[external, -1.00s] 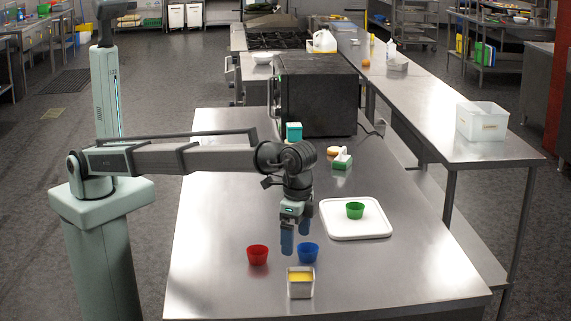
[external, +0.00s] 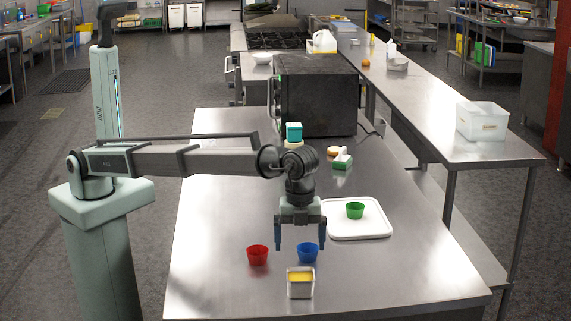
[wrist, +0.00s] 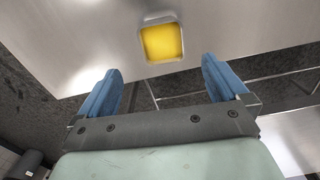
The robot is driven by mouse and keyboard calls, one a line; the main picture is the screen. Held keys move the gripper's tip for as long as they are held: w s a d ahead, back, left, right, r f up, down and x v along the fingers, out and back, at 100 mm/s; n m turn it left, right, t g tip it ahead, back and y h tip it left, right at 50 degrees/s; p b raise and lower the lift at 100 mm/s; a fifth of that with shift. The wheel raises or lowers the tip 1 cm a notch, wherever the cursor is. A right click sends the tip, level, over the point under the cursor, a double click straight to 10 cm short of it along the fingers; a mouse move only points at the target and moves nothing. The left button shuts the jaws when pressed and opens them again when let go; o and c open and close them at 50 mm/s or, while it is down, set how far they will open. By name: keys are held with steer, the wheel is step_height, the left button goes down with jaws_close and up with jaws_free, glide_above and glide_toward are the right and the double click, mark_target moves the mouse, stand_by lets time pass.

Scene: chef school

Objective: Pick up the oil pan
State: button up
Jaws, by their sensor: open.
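The oil pan (external: 300,284) is a small square metal container with yellow oil in it, near the front edge of the steel table. In the wrist view the oil pan (wrist: 161,42) shows from above, ahead of the fingertips and between their lines. My gripper (external: 301,247) has two blue fingers pointing down, spread apart and empty. It hangs above the table, behind the pan and apart from it. In the wrist view my gripper (wrist: 160,80) also shows open with nothing between the fingers.
A red cup (external: 257,255) and a blue cup (external: 307,253) stand close behind the pan, near my fingers. A green cup (external: 355,210) sits on a white board (external: 345,233) to the right. A black oven (external: 320,95) stands at the back. The table front right is clear.

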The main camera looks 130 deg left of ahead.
mark_target(301, 279)
step_height(301, 279, down, 7)
steer(key=shift+r, duration=0.15)
steer(key=shift+w+a+f, duration=0.1)
steer(key=shift+w+f, duration=0.05)
steer(key=shift+f, duration=2.9)
steer(key=shift+c, duration=0.2)
steer(key=c, duration=1.2)
